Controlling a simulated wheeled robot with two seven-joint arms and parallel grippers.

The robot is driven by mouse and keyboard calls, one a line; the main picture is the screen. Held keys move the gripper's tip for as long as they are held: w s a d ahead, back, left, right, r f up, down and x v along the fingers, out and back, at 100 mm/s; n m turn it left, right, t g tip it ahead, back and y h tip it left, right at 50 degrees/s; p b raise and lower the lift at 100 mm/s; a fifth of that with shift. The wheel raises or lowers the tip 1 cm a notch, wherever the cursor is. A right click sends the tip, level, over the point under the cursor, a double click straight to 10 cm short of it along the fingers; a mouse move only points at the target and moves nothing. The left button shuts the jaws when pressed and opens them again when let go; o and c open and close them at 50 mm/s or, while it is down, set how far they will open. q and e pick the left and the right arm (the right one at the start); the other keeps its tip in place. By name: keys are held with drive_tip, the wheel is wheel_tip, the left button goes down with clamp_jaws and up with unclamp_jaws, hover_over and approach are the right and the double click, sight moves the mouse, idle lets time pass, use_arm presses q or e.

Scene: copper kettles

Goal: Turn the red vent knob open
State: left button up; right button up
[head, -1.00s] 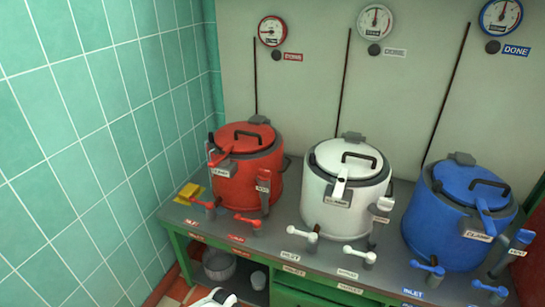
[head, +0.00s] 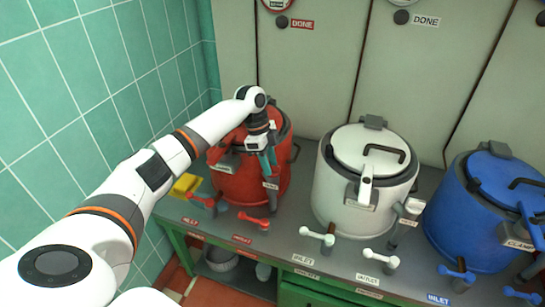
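The red kettle (head: 240,188) stands at the left end of the grey bench, and my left arm reaches over it from the left. My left gripper (head: 268,172) points down at the kettle's right front side, just above a small label (head: 271,185) that is too small to read surely. A dark upright pipe (head: 273,198) runs below the label. The vent knob cannot be made out; the gripper may be hiding it. The fingers are too small and overlapped to show whether they are open or shut. My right gripper is out of view.
Red valve handles (head: 253,221) stick up along the bench's front edge. A yellow block (head: 185,185) lies at the bench's left end. A white kettle (head: 335,190) and a blue kettle (head: 480,225) stand to the right. A green tiled wall (head: 90,110) closes the left side.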

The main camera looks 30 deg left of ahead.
sight(273, 168)
use_arm(q)
drive_tip(key=w+a+r+t, duration=0.1)
drive_tip(key=w+a+r, duration=0.1)
drive_tip(key=a+r, duration=0.5)
drive_tip(key=shift+h, duration=0.5)
drive_tip(key=x, duration=0.3)
drive_tip(key=d+p+x, duration=0.1)
drive_tip(key=x, duration=0.7)
drive_tip(key=shift+d+r+p, duration=0.15)
drive_tip(key=shift+d+p, duration=0.15)
drive_tip(key=shift+p, duration=0.05)
clamp_jaws()
